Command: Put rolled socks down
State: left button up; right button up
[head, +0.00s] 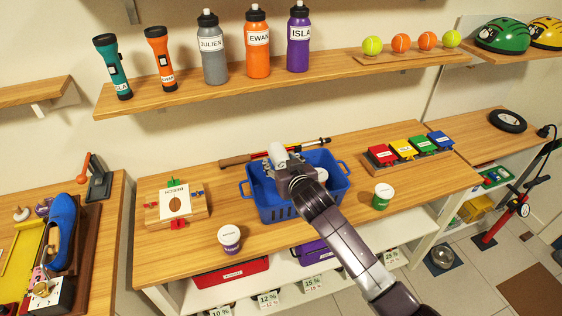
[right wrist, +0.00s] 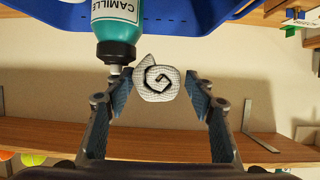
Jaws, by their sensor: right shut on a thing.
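My right gripper (head: 286,165) reaches over the blue basket (head: 267,212). It is shut on the rolled socks (head: 277,152), a small whitish roll. In the right wrist view the roll's grey spiral end (right wrist: 157,80) shows between the fingertips. A teal bottle labelled CAMILLE (right wrist: 117,40) is beside the roll in that view, with part of the blue basket (right wrist: 185,20) at the top. My gripper and arm hide much of the basket's inside in the head view. My left gripper is not in view.
A wooden BEECH box (head: 150,212) is left of the basket. A white-and-purple tub (head: 229,240) and a white-and-green tub (head: 382,196) stand near the counter's front edge. Bottles line the wall shelf (head: 190,98) above. Bare counter (head: 190,262) shows front left.

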jog(key=shift+s+f, duration=0.15)
jog(key=shift+f, duration=0.5)
jog(key=o, duration=0.8)
jog(key=shift+f, duration=0.1)
jog(key=shift+c, duration=0.2)
jog(key=o, duration=0.3)
jog(key=shift+f, duration=0.15)
jog(key=shift+d, duration=0.1)
jog(key=shift+r, duration=0.7)
jog(key=shift+s+d, duration=0.15)
jog(key=shift+s, duration=0.25)
jog(key=b+v, duration=0.1)
jog(key=v, duration=1)
jog(key=shift+r, duration=0.4)
